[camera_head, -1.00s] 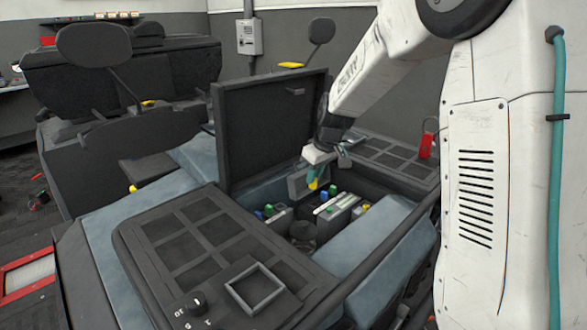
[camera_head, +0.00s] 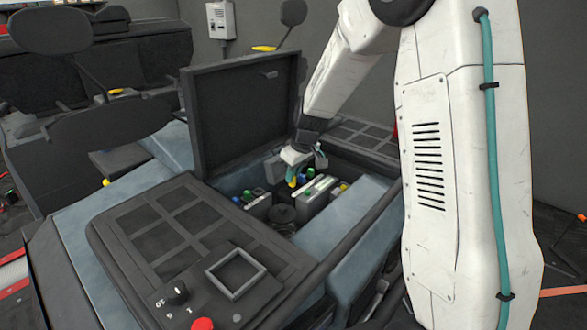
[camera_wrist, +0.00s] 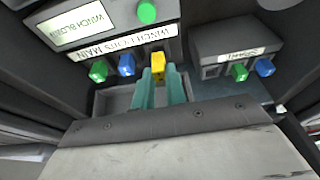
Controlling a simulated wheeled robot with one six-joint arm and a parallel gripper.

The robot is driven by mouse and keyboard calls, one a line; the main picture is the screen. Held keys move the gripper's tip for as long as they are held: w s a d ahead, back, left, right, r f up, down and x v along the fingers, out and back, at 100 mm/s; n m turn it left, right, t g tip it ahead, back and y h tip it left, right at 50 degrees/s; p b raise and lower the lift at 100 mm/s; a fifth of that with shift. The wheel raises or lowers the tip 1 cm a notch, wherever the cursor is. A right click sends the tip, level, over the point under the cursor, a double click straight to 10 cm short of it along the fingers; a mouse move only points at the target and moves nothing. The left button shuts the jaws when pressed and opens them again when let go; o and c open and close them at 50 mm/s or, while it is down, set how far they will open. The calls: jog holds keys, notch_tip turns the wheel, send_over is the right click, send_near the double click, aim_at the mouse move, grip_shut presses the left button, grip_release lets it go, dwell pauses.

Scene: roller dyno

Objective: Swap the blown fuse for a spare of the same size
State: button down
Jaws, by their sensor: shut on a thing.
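My gripper (camera_wrist: 155,88), with teal fingers, is shut on a yellow fuse (camera_wrist: 158,62). In the wrist view the fuse is at the end of a row with a green fuse (camera_wrist: 98,70) and a blue fuse (camera_wrist: 127,65), along the labelled main fuse block (camera_wrist: 120,46). I cannot tell whether the yellow fuse is seated. A second dark block (camera_wrist: 222,42), apparently labelled spares, holds a green fuse (camera_wrist: 240,71) and a blue fuse (camera_wrist: 265,67), with an empty slot beside the green one. In the head view my gripper (camera_head: 292,180) reaches into the open bay.
The raised dark lid (camera_head: 240,115) stands behind the bay. A dark round part (camera_head: 282,214) sits in the bay. A grilled panel (camera_head: 175,240) with a square frame (camera_head: 236,272), a knob (camera_head: 178,293) and a red button (camera_head: 203,324) lies in front. The bay walls leave little side room.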

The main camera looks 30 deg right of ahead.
jog(key=shift+f, duration=1)
dwell(1.5)
dwell(0.4)
jog(key=c, duration=1.3)
grip_release()
jog(key=shift+c, duration=0.2)
jog(key=shift+r, duration=0.15)
jog(key=v, duration=0.7)
jog(key=shift+r, duration=0.35)
jog(key=shift+s+d, duration=0.1)
jog(key=shift+s, duration=0.05)
